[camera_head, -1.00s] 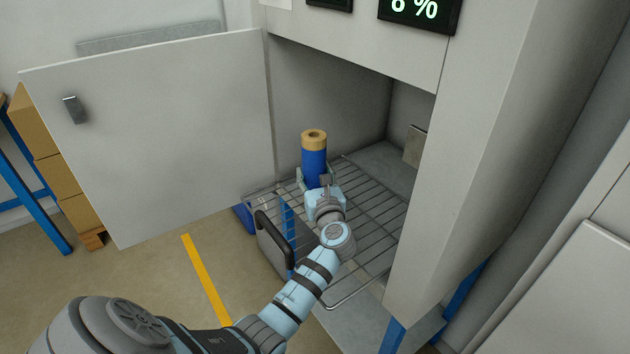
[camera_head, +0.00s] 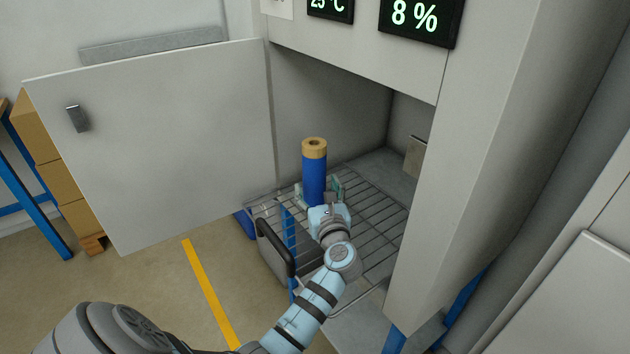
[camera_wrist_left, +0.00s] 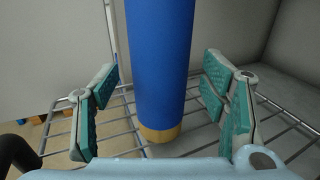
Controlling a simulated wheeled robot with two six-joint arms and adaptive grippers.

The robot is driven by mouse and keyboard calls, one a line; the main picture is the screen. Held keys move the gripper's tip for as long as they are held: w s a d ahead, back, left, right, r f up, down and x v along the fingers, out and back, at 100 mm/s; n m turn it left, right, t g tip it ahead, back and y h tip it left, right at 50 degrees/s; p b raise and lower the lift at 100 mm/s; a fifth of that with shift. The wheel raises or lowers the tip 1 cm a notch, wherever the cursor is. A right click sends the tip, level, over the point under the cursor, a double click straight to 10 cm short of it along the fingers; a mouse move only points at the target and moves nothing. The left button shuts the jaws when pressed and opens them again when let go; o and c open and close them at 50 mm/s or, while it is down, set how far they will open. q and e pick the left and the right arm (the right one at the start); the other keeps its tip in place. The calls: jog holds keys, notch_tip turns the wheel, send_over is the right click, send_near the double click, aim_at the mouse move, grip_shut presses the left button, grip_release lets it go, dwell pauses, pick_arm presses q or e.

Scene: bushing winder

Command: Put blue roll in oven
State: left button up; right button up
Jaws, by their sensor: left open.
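The blue roll (camera_head: 314,176) stands upright on the wire rack (camera_head: 372,215) at the oven opening, with a tan band at its top. In the left wrist view the roll (camera_wrist_left: 160,65) stands between the fingers, and its tan lower end rests on the rack bars. My left gripper (camera_head: 321,190) is open around the roll, and the wrist view shows gaps between its green finger pads (camera_wrist_left: 161,105) and the roll. The oven (camera_head: 340,85) is open, with its door (camera_head: 150,140) swung out to the left. My right gripper is not in view.
The oven's right wall (camera_head: 490,150) bounds the opening. Cardboard boxes (camera_head: 65,180) stand at the far left. The rack behind the roll looks clear.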

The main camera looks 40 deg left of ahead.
pick_arm(q)
jog(key=v, duration=0.9)
jog(key=shift+r, duration=0.1)
jog(key=shift+a, duration=0.1)
